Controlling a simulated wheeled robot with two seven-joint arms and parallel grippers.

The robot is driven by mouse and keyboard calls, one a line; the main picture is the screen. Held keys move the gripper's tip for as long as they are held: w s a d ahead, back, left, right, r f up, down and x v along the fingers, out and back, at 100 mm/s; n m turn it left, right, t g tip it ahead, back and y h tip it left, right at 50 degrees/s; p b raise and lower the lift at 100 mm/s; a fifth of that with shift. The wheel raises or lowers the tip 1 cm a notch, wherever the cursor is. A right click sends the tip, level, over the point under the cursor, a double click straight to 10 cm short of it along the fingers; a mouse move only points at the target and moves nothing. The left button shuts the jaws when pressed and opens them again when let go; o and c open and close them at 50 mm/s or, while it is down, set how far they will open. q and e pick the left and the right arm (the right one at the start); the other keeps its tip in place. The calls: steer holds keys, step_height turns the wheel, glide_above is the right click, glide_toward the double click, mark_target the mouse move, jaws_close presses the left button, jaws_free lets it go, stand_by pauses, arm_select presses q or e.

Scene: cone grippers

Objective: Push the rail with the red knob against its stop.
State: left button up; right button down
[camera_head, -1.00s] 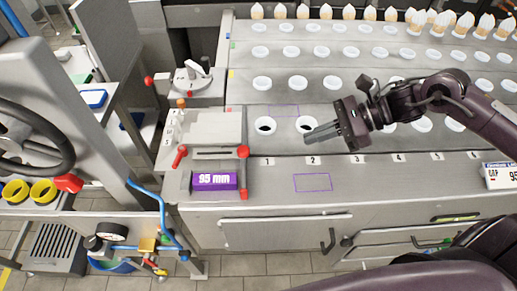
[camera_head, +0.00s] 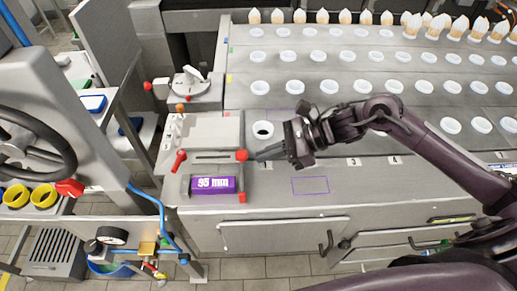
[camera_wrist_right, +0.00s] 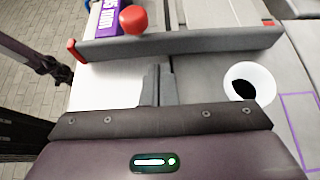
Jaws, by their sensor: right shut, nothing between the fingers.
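The red knob (camera_head: 241,155) sits at the right side of the grey fixture on the bench, by the upright grey rail (camera_head: 242,180). In the right wrist view the knob (camera_wrist_right: 133,19) stands just behind the long grey rail (camera_wrist_right: 200,40). A purple "95 mm" block (camera_head: 212,185) lies in the fixture, left of the rail. My right gripper (camera_head: 256,155) is shut and empty, its fingertips pointing left at the rail beside the knob. In the wrist view the fingertips (camera_wrist_right: 154,72) are right at the rail's face; I cannot tell whether they touch.
A white cup with a dark opening (camera_head: 263,130) stands just behind my right fingers. Rows of white cups and cones fill the bench behind. A red lever (camera_head: 179,160) stands at the fixture's left. A purple outline (camera_head: 310,186) marks clear bench at the front.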

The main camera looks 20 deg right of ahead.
mark_target(252, 164)
steer(key=shift+w+a+p, duration=0.15)
steer(key=shift+a+p, duration=0.05)
steer(key=shift+a, duration=0.35)
steer(key=shift+w+a+p, duration=0.15)
steer(key=shift+a, duration=0.35)
steer(key=b, duration=0.1)
steer(key=a+b, duration=0.1)
steer(key=shift+w+f+b, duration=0.15)
steer(key=shift+f+b, duration=0.1)
steer(key=shift+b, duration=0.05)
steer(key=shift+a+r+b, duration=0.1)
steer(key=shift+a+b, duration=0.2)
steer(key=shift+b, duration=0.1)
steer(key=shift+r, duration=0.15)
